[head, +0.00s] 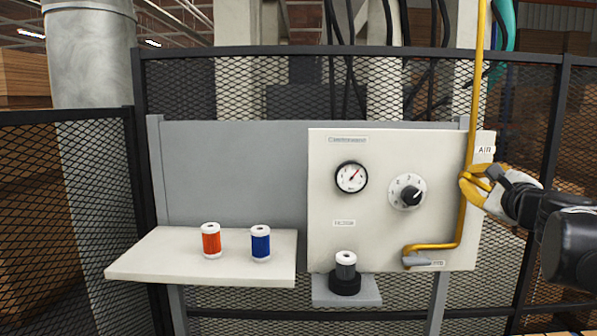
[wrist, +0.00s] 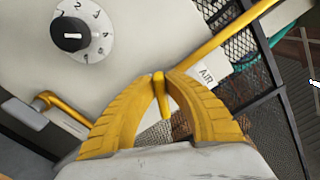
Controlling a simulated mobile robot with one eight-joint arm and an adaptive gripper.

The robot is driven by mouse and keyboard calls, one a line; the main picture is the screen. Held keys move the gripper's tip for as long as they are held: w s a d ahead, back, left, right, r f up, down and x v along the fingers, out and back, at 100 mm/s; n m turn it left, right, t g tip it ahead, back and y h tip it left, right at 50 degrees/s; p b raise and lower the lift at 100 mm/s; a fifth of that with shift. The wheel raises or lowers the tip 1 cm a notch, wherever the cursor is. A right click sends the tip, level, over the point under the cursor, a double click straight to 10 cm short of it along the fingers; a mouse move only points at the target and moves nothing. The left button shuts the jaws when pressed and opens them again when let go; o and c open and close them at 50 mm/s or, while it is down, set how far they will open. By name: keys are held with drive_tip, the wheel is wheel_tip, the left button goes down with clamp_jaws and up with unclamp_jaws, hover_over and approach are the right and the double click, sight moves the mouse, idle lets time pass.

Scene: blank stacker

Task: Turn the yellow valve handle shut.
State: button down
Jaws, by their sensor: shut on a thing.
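The yellow valve handle (wrist: 161,98) shows in the wrist view as a narrow yellow lever between my yellow fingers. My gripper (wrist: 160,78) is shut on it, with the fingertips meeting around its far part. In the head view my gripper (head: 468,180) reaches in from the right, at the yellow pipe (head: 475,100) near the panel's right edge. There the fingers and handle blend in colour, so the handle's exact angle is hard to tell. The AIR label (head: 485,150) is just above my gripper in the head view.
The white panel (head: 330,205) carries a gauge (head: 351,177) and a numbered dial (head: 408,192). A grey canister (head: 345,265) sits below on a black base. Red (head: 211,241) and blue (head: 260,244) canisters stand on the left shelf (head: 150,262). Mesh fencing (head: 240,85) stands behind.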

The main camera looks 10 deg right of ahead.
drive_tip(key=n, duration=0.3)
drive_tip(key=n+b, duration=0.1)
drive_tip(key=n, duration=0.1)
drive_tip(key=shift+a+f+n, duration=0.1)
drive_tip(key=shift+f+n, duration=0.3)
idle(0.4)
drive_tip(key=c, duration=1.4)
unclamp_jaws()
drive_tip(key=shift+w, duration=0.1)
drive_tip(key=shift+c, duration=0.2)
drive_tip(key=v, duration=0.7)
drive_tip(key=shift+s, duration=0.25)
drive_tip(key=shift+f, duration=0.1)
